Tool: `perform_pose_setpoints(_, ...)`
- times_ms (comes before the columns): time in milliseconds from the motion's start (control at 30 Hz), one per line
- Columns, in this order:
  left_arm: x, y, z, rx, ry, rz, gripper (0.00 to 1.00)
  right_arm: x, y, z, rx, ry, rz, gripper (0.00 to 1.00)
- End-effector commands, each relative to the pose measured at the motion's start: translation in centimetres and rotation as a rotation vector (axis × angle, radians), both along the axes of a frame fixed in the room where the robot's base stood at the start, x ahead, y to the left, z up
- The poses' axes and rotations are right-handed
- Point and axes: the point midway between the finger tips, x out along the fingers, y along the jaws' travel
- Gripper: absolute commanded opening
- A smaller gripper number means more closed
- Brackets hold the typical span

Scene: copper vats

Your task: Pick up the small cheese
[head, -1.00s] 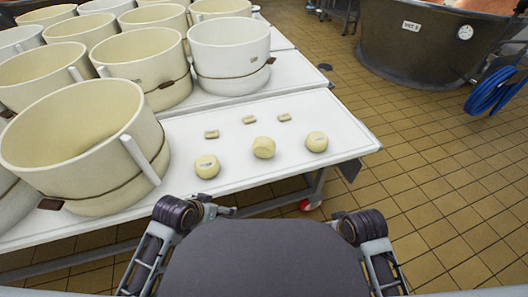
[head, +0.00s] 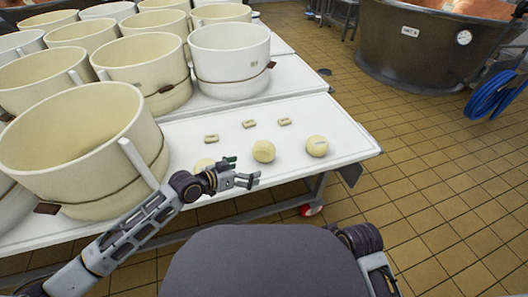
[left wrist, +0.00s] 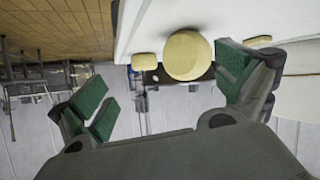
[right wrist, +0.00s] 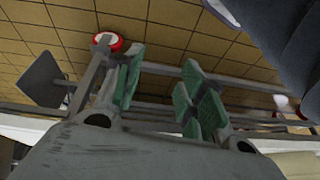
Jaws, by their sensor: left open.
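Three pale round cheeses sit along the near side of the white table: a right one (head: 317,146), a middle one (head: 263,151) and a left one (head: 204,165), partly hidden by my left gripper. Behind them lie three small flat blocks (head: 211,138); I cannot tell whether these are cheese or labels. My left gripper (head: 243,173) is open and empty at the table's near edge, in front of the left and middle cheeses. In the left wrist view, a round cheese (left wrist: 187,56) shows near the right finger. My right gripper (right wrist: 163,88) is open and empty, below the table edge.
Large cream tubs (head: 80,135) crowd the table's left and back, one white tub (head: 230,60) just behind the blocks. The table's right end (head: 345,150) is clear. A copper vat (head: 420,45) and blue hose (head: 490,95) stand on the tiled floor at right.

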Motion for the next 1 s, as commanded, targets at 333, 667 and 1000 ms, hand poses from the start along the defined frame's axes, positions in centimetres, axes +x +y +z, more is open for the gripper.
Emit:
perform_pose_setpoints(333,3.4,2.3,1.0,-0.062,-0.046,0.031,1.0,-0.2,0.8,-0.4,0.02,-0.001,0.009,0.4)
perform_pose_setpoints(667,3.5,2.4,1.1,-0.065,-0.046,0.032,1.0,-0.2,0.8,-0.4,0.02,-0.001,0.009,0.4)
perform_pose_setpoints(1000,4.4,1.5,0.6,-0.067,-0.047,0.033,1.0,-0.1,1.1,-1.3,0.031,-0.012,0.009,0.4)
